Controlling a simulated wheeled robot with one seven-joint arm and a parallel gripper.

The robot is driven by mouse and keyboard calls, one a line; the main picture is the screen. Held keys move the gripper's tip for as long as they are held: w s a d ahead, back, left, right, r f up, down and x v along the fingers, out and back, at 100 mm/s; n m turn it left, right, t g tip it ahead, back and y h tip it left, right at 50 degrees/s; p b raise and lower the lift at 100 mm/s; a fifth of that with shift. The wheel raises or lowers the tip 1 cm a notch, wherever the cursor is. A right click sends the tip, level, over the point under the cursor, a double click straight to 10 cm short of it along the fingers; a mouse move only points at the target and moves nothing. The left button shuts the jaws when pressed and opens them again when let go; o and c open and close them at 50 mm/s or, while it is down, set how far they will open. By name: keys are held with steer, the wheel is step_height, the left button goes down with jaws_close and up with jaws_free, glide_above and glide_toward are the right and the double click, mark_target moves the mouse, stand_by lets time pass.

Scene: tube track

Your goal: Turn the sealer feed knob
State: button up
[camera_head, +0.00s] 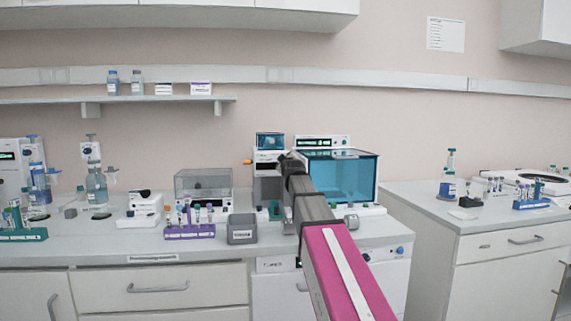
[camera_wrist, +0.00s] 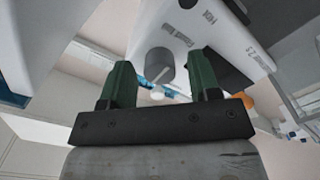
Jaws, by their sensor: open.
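In the wrist view a grey cylindrical knob (camera_wrist: 160,62) sticks out of a white machine housing (camera_wrist: 205,35) with small printed labels, hard to read at this angle. My gripper (camera_wrist: 160,80) has two green fingers, spread apart. In the picture the knob appears between and slightly beyond the fingertips; no contact is visible. In the head view the machine with a teal screen (camera_head: 270,141) stands at the back of the bench, partly behind my arm. An orange part sticks out at its left. My gripper and the grey knob cannot be made out there.
A blue-windowed instrument (camera_head: 360,178) stands right of the machine. A clear-lidded box (camera_head: 203,184), a purple tube rack (camera_head: 190,231) and a grey bin (camera_head: 242,229) are on its left. A gap separates the right bench (camera_head: 430,207).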

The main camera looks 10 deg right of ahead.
steer(key=c, duration=0.9)
steer(key=shift+m, duration=0.4)
steer(key=shift+m, duration=8.4)
steer(key=o, duration=0.9)
